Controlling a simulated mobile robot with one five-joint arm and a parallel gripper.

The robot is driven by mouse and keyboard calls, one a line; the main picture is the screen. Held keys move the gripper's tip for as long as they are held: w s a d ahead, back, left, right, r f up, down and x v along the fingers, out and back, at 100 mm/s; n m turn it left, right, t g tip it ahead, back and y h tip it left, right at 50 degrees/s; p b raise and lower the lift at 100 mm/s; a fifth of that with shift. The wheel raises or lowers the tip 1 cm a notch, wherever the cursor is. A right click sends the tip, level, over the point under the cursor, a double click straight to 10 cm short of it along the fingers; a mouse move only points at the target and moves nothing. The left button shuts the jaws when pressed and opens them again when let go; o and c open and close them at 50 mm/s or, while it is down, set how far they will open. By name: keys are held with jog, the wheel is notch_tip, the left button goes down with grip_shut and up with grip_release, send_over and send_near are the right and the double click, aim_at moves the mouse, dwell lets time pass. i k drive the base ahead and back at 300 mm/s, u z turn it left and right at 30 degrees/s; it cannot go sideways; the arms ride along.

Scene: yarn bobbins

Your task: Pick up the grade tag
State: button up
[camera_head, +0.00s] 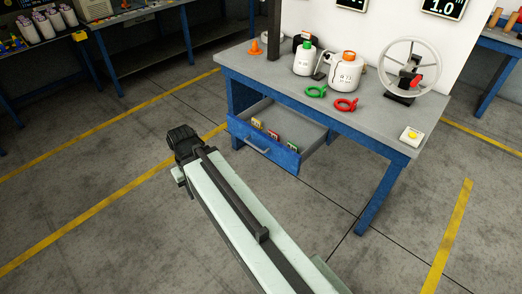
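Several small tags stand in the open drawer of the blue workbench: a yellowish one (257,123), a reddish one (274,134) and a green one (292,145). Their markings are too small to read, so I cannot tell which is the grade tag. The drawer (262,150) is pulled out, with a blue front and a pale handle. My arm reaches from the bottom of the view to a dark joint left of the drawer, apart from it. My gripper's fingers do not show; they are hidden or out of view.
The workbench top (300,105) holds an orange cone (255,48), two white bottles, a green clamp-like ring (316,91), a red one (345,105), a handwheel (409,68) and a yellow button box (411,136). Open floor (120,220) lies to the left, with yellow lines.

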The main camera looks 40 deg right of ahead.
aim_at(256, 123)
jog(key=u, duration=1.05)
jog(key=i, duration=4.35)
jog(key=z, duration=4.65)
jog(key=i, duration=1)
jog(key=z, duration=0.05)
